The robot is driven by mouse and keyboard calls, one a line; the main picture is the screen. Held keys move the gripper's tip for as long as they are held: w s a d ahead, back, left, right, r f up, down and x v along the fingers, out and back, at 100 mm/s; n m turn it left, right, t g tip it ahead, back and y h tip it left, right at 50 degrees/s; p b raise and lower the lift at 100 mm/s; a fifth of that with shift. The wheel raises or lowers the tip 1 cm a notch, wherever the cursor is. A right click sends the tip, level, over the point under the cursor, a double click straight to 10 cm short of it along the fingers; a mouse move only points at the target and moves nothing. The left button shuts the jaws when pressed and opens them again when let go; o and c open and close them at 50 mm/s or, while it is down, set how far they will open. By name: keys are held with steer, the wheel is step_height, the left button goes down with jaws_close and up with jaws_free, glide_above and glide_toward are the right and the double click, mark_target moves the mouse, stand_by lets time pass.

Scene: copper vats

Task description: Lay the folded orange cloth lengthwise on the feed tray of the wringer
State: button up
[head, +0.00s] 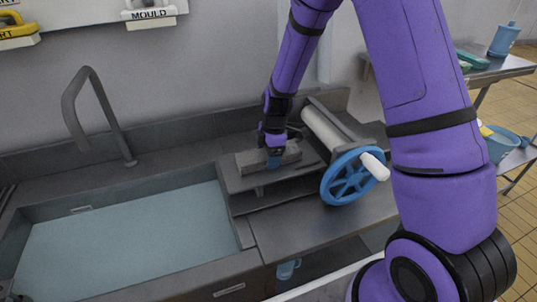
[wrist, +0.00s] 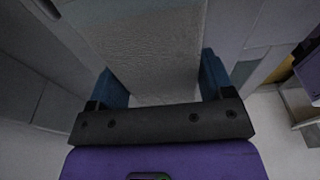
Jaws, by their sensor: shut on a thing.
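A folded cloth (head: 252,161), grey rather than orange in these pictures, is at the feed tray (head: 240,183) of the wringer, its long side running across the head view. My gripper (head: 273,160) is shut on it from above, with blue fingers on either side. In the wrist view the textured cloth (wrist: 155,45) fills the space between the fingers of my gripper (wrist: 167,85). I cannot tell whether the cloth rests on the tray or hangs just above it. The wringer's pale roller (head: 328,130) is to the right of my gripper.
The wringer's blue handwheel (head: 347,178) with a white handle (head: 375,167) stands right of the tray. A sink with bluish water (head: 125,245) and a grey tap (head: 100,110) lie to the left. A blue jug (head: 504,38) stands on a far table at the right.

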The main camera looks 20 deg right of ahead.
steer(key=shift+f, duration=0.1)
steer(key=o, duration=1.1)
steer(key=shift+c, duration=0.2)
step_height(320, 180, up, 12)
steer(key=d, duration=0.1)
steer(key=shift+d, duration=0.4)
steer(key=s+d+r+m+t+h, duration=0.1)
steer(key=s+d+r+m+t, duration=0.1)
steer(key=s+r+m, duration=0.9)
steer(key=s+d+r+m+t, duration=0.1)
steer(key=s+r+m, duration=0.2)
steer(key=s, duration=0.6)
steer(key=s+d+r+m+t, duration=0.2)
steer(key=s+r+m, duration=0.2)
steer(key=s+r, duration=0.3)
steer(key=shift+s+r+h, duration=0.4)
steer(key=shift+s, duration=0.8)
